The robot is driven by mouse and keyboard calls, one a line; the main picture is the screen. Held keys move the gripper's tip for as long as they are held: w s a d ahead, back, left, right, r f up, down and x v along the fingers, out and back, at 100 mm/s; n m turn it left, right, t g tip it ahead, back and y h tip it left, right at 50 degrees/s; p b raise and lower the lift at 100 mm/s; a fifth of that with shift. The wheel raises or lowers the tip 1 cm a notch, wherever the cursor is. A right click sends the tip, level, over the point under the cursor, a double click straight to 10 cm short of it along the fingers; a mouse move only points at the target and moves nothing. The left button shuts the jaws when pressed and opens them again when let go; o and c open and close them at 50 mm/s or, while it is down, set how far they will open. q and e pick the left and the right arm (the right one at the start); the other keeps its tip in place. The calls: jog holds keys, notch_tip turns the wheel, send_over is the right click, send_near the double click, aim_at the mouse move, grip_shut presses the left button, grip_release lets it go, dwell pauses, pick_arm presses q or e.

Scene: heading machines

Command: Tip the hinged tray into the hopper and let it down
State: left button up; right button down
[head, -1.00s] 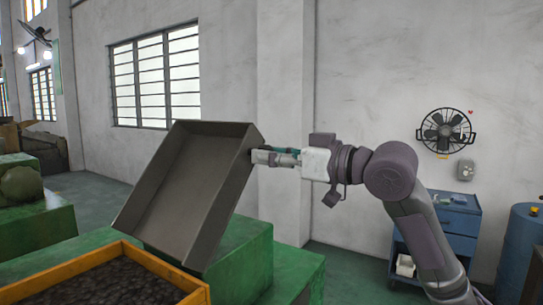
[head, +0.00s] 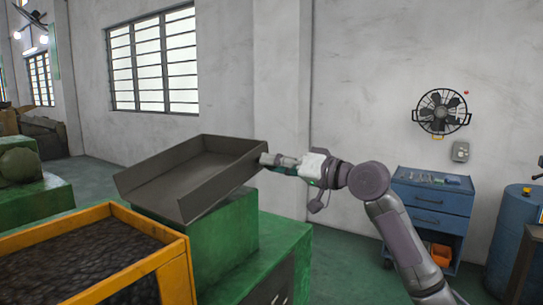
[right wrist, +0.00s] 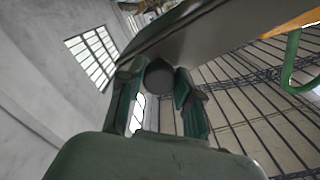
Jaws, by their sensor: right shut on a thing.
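The hinged tray (head: 190,172) is a dark grey open box above the green machine block. It is slightly tilted, with its low end toward the hopper, and looks empty. The hopper (head: 176,262) has an orange rim and is filled with dark small pieces. My right gripper (head: 268,160) is at the tray's right end. In the right wrist view, my right gripper (right wrist: 160,85) has its fingers on either side of a round dark knob (right wrist: 159,80) under the tray's wall (right wrist: 215,40). My left gripper is not in view.
The green machine block (head: 225,235) stands under the tray. A blue tool cart (head: 432,208) and a blue drum (head: 513,235) stand at the right. A wall fan (head: 441,112) hangs at the back. Green floor is open behind the machine.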

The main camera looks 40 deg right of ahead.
jog(key=f, duration=0.1)
jog(key=f+m+b, duration=0.1)
jog(key=f, duration=0.1)
jog(key=d+f+m, duration=0.1)
jog(key=shift+w+f+b, duration=0.2)
jog(key=shift+f+b, duration=0.15)
jog(key=shift+f, duration=0.05)
jog(key=shift+a+f, duration=0.1)
jog(key=c, duration=0.8)
grip_release()
jog(key=shift+m, duration=0.3)
jog(key=v, duration=1.2)
jog(key=shift+w+f, duration=0.1)
